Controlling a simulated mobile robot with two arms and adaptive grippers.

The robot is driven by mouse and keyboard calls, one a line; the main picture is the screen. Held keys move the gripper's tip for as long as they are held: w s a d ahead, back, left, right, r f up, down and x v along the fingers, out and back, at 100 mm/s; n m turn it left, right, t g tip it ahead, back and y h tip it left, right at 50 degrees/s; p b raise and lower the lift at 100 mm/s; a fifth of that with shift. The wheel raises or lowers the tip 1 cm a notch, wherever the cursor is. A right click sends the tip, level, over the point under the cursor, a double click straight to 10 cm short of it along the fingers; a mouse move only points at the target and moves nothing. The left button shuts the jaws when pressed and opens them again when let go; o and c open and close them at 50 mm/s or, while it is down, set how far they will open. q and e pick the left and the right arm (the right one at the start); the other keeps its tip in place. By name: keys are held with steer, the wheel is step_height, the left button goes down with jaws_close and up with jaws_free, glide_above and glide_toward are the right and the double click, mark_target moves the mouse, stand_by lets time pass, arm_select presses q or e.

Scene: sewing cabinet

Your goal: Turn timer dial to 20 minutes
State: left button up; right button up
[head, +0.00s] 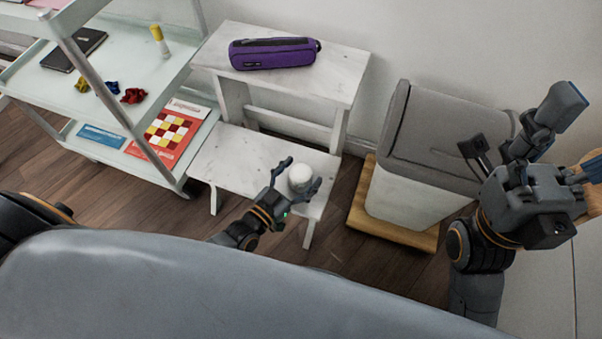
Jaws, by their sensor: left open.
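The white, rounded timer (300,178) stands on the lower step of a white step stool. Its dial markings are too small to read. My left gripper (296,182) is open, with one finger to the left of the timer and the other at its lower right. I cannot tell whether the fingers touch it.
A purple case (274,53) lies on the stool's top step (340,70). A bin (410,195) with a grey lid stands on a wooden base at right. A pale shelf cart (120,100) at left carries a notebook, a glue stick and small coloured items.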

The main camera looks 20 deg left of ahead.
arm_select(q)
steer(key=c, duration=1.2)
steer(key=shift+h, duration=0.3)
steer(key=shift+m+g+h, duration=0.3)
steer(key=shift+m+h, duration=0.1)
steer(key=shift+m, duration=0.1)
steer(key=o, duration=1.2)
